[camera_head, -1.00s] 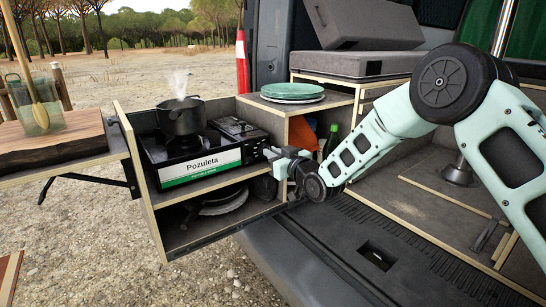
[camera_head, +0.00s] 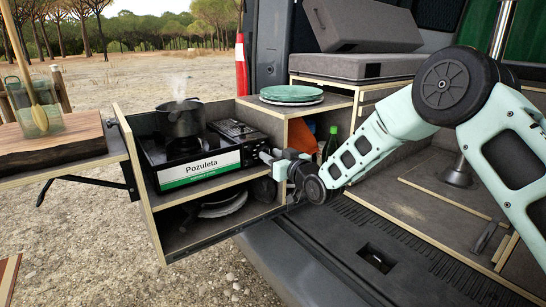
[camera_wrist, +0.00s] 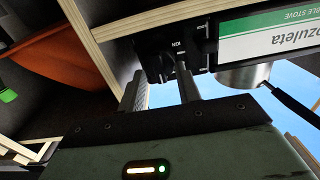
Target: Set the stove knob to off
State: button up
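The camping stove (camera_head: 200,171) with the "Pozuleta" label sits on the upper shelf of a pull-out unit, a steaming dark pot (camera_head: 181,121) on it. My gripper (camera_head: 266,156) is at the stove's right end, pointing left toward its control side. In the wrist view, which is upside down, the stove's dark control panel (camera_wrist: 200,50) carries a dark knob (camera_wrist: 169,66). My gripper's two fingers (camera_wrist: 160,80) are apart, with the knob near and between their tips. Whether they touch it is unclear. The knob's setting cannot be read.
Green plates (camera_head: 291,92) sit on the wooden cabinet (camera_head: 272,107) just behind my gripper. An orange item (camera_head: 302,134) and a green bottle (camera_head: 331,141) stand inside it. A wooden board (camera_head: 52,146) with a glass jug is at far left.

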jog(key=v, duration=1.7)
jog(key=shift+d, duration=0.2)
jog(key=shift+s, duration=0.15)
jog(key=s+a+f+g+h, duration=0.2)
jog(key=s+a+g+h, duration=0.2)
jog(key=s+g, duration=0.5)
jog(key=s+d+r+n+g+h, duration=0.1)
jog(key=s+d+g+h, duration=0.2)
jog(key=s, duration=1)
jog(key=s+d+g+h, duration=0.2)
jog(key=s+g, duration=0.1)
jog(key=s, duration=1)
notch_tip(320, 180, up, 18)
jog(key=s+p, duration=0.1)
jog(key=p, duration=1.6)
jog(key=shift+s+d, duration=0.2)
jog(key=shift+d, duration=0.25)
